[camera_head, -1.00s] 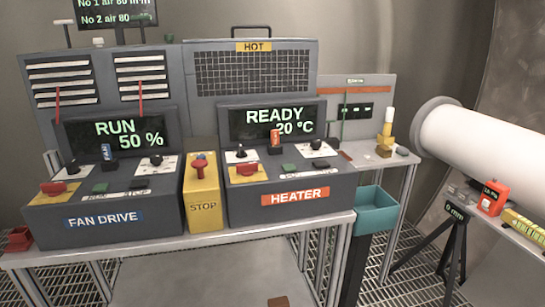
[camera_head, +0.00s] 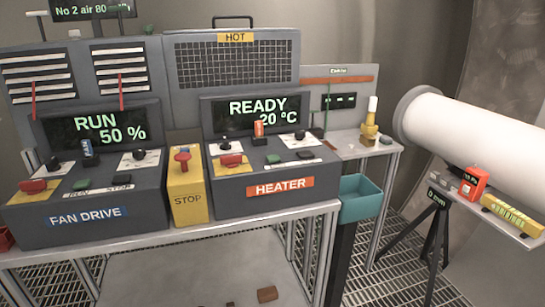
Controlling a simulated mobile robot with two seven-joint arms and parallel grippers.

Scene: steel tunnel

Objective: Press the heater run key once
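The heater console (camera_head: 222,193) is a dark grey box with an orange HEATER label (camera_head: 280,186). Its display (camera_head: 258,113) reads READY, 20 °C. On its sloped top, a green key (camera_head: 273,159) sits left of a dark key (camera_head: 305,155); any wording by these keys is too small to read. A red switch on a yellow plate (camera_head: 231,161), black knobs (camera_head: 225,143) and an orange-topped part (camera_head: 258,129) are also on it. Neither of my grippers is in view.
The fan drive console (camera_head: 140,204) stands on the left, its display (camera_head: 97,130) reading RUN, 50 %. A yellow STOP box (camera_head: 187,198) stands between the consoles. A teal bin (camera_head: 361,199) hangs at the table's right; a white pipe (camera_head: 465,135) lies beyond.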

